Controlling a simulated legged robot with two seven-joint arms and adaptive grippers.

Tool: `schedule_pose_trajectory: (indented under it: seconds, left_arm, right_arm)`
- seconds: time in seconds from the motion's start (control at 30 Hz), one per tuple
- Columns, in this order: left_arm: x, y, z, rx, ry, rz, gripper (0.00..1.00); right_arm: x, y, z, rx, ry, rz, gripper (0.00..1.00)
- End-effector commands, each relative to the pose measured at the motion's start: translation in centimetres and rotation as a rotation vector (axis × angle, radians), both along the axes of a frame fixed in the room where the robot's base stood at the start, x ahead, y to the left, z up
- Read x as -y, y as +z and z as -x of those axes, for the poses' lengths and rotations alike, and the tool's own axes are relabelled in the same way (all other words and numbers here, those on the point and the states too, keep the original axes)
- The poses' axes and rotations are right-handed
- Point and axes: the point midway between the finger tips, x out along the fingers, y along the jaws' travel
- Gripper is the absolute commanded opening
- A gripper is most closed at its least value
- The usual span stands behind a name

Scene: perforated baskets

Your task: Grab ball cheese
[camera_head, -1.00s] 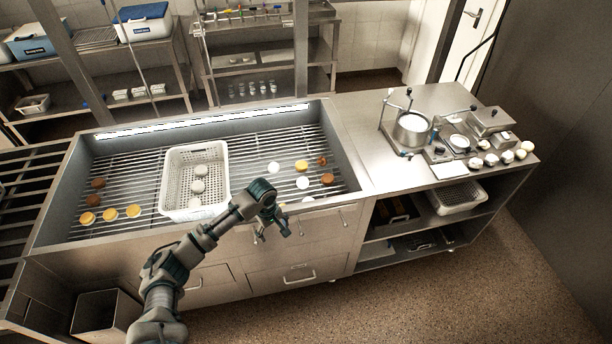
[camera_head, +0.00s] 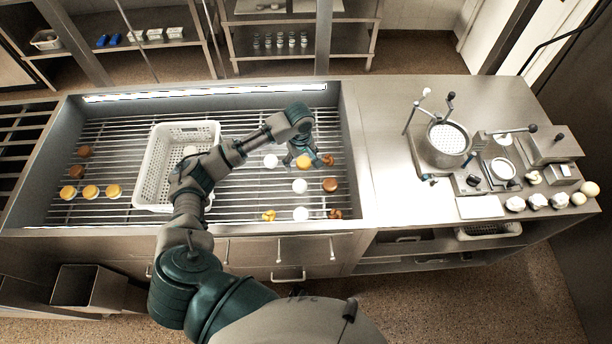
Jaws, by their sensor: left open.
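Several round cheeses lie on the sink's metal rack, right of the white perforated basket (camera_head: 151,185). They include a yellow one (camera_head: 304,163), white ones (camera_head: 299,186) and brown ones (camera_head: 329,185). My left gripper (camera_head: 297,160) is open and points down over this group, right at the yellow cheese and partly overlapping it. I cannot tell whether they touch. A white ball (camera_head: 190,150) shows inside the basket; my arm crosses the basket and hides part of its inside. More yellow (camera_head: 90,192) and brown (camera_head: 84,151) cheeses lie left of the basket. My right gripper is not in view.
The sink's raised steel walls (camera_head: 352,170) surround the rack. On the counter at right stand a pot (camera_head: 448,140), a press-like device (camera_head: 553,146) and a row of pale balls (camera_head: 537,201). Bare rack lies between the basket and the left cheeses.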

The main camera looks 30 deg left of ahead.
Motion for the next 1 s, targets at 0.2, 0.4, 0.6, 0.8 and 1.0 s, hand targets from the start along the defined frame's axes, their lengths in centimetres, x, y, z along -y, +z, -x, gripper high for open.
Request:
schedule_pose_trajectory:
  seconds: [0.2, 0.4, 0.6, 0.8, 1.0]
  left_arm:
    - [-0.2, -5.3, -0.1, -0.009, 0.0, 0.001, 0.85]
    - [-0.3, -9.7, -0.2, -0.009, 0.001, 0.001, 0.85]
    - [-0.3, -11.6, -0.3, -0.005, -0.001, 0.002, 0.85]
    - [-0.7, -14.0, -0.5, -0.008, 0.002, -0.001, 0.85]
    - [-0.9, -16.6, -0.6, -0.006, 0.0, 0.001, 0.85]
  right_arm:
    - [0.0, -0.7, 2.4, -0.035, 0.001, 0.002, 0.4]
    - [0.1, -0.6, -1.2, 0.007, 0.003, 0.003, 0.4]
    - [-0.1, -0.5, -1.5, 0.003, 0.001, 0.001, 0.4]
    - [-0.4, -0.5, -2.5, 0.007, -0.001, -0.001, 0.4]
    - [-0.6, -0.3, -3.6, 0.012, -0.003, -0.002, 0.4]
